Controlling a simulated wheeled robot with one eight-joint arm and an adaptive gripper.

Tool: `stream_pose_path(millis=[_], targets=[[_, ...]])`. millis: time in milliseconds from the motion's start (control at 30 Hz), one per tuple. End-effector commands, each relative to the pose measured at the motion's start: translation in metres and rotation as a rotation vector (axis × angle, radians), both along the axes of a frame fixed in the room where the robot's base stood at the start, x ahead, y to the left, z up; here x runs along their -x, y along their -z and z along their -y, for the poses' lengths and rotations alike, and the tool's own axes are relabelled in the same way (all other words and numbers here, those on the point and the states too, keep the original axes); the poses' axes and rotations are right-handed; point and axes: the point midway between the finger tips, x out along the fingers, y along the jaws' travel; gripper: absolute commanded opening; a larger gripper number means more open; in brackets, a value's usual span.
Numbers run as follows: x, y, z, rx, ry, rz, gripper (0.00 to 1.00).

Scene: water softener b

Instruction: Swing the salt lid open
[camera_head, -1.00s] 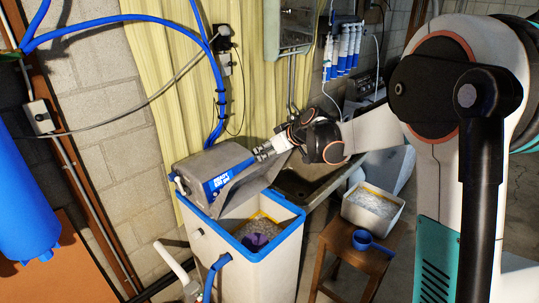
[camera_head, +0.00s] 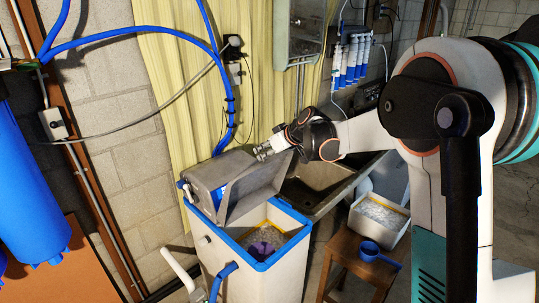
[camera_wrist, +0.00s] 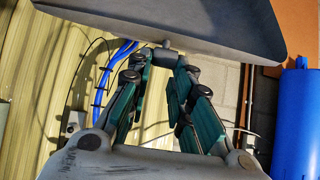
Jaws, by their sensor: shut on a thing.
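The grey salt lid (camera_head: 252,190) stands steeply raised at the back of the white softener tank (camera_head: 262,283). Its hollow inner side faces the open, blue-rimmed top, where pale salt and a purple piece (camera_head: 262,247) show. My gripper (camera_head: 263,153) is at the lid's upper edge. In the wrist view the lid (camera_wrist: 190,28) fills the top of the picture, and my gripper's fingers (camera_wrist: 165,57) close around a small grey stub (camera_wrist: 167,44) at its edge. The exact contact at the fingertips is partly hidden.
The softener's grey head (camera_head: 210,172) sits behind the lid. A blue hose (camera_head: 221,282) and a white pipe (camera_head: 180,270) are at the tank's left. A wooden stool (camera_head: 350,255) at right carries a salt box (camera_head: 379,218) and a blue scoop (camera_head: 370,251). A sink (camera_head: 318,188) lies behind.

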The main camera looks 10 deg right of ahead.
Motion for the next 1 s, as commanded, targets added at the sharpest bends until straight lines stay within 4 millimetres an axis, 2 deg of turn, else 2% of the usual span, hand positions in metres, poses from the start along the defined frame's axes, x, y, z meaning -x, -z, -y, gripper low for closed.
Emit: stream_pose_path(millis=[500, 1000], targets=[[-0.031, -0.018, -0.022, 0.001, 0.0, 0.002, 0.05], [-0.036, -0.021, -0.025, -0.001, 0.001, 0.002, 0.05]])
